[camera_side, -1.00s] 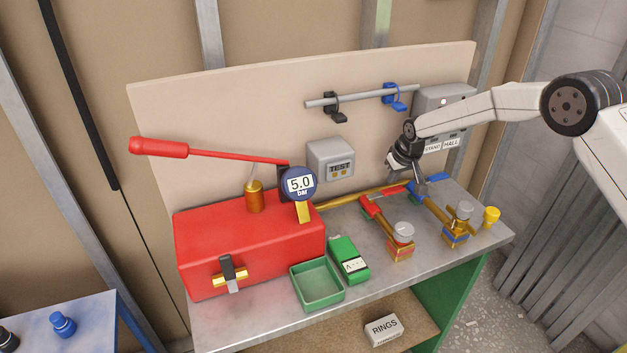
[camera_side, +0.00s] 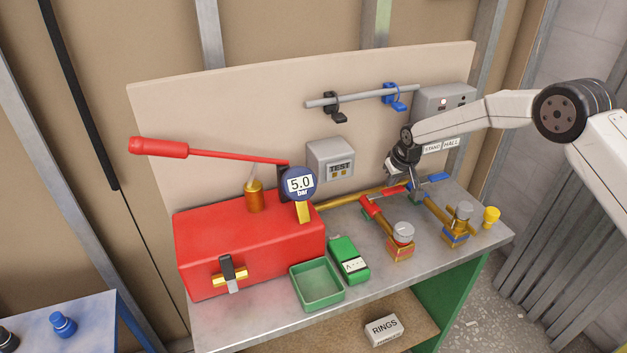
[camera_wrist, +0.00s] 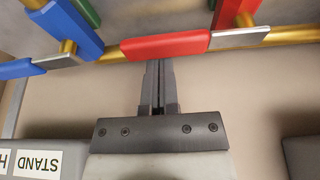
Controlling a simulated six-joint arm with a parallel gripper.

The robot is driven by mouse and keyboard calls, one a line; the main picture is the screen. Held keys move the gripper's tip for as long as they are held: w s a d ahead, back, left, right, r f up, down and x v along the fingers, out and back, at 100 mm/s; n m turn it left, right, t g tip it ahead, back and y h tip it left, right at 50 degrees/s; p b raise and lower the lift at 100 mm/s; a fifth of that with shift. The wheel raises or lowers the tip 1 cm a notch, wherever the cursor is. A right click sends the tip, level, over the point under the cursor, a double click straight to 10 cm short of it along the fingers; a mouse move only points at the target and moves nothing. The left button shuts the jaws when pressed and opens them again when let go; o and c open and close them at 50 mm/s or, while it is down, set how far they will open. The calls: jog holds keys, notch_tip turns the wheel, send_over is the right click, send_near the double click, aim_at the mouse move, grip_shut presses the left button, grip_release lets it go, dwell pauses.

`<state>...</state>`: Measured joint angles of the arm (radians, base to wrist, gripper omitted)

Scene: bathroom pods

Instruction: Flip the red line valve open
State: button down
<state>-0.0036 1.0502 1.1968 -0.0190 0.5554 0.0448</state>
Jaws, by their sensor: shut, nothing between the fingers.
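The red valve has a red lever (camera_side: 391,191) with a silver plate, set on a red body (camera_side: 369,207). In the wrist view the lever (camera_wrist: 165,46) lies along the brass pipe, crosswise to the red body (camera_wrist: 236,12). Nothing is between the fingers. I cannot tell whether they touch the lever or are just short of it.
A blue valve lever (camera_side: 436,178) stands close right of my gripper. Behind is a board with a grey TEST box (camera_side: 331,160) and a rail (camera_side: 362,96).

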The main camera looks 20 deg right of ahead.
jog(key=shift+s+d+m, duration=0.1)
jog(key=shift+s+m, duration=0.4)
jog(key=shift+m, duration=0.2)
jog(key=shift+s+m+h, duration=0.5)
jog(key=shift+s+m, duration=0.15)
jog(key=shift+m, duration=0.35)
jog(key=s+m, duration=0.1)
jog(key=s+m+h, duration=0.1)
jog(key=m, duration=0.1)
jog(key=s+m+g, duration=0.1)
jog(key=m, duration=0.1)
jog(key=shift+a, duration=0.4)
jog(key=s+a+m, duration=0.1)
jog(key=m, duration=0.1)
jog(key=s+a+m+g+h, duration=0.1)
jog(key=m, duration=0.1)
jog(key=shift+s+m, duration=0.1)
jog(key=shift+m, duration=0.2)
jog(key=a+m, duration=0.1)
jog(key=m, duration=0.1)
jog(key=s+a+m+g, duration=0.1)
jog(key=shift+s+m+g+h, duration=0.1)
jog(key=shift+m+g+h, duration=0.2)
jog(key=shift+m, duration=0.1)
jog(key=shift+s+a, duration=0.1)
jog(key=shift+a, duration=0.2)
jog(key=shift+r, duration=0.1)
jog(key=v, duration=1)
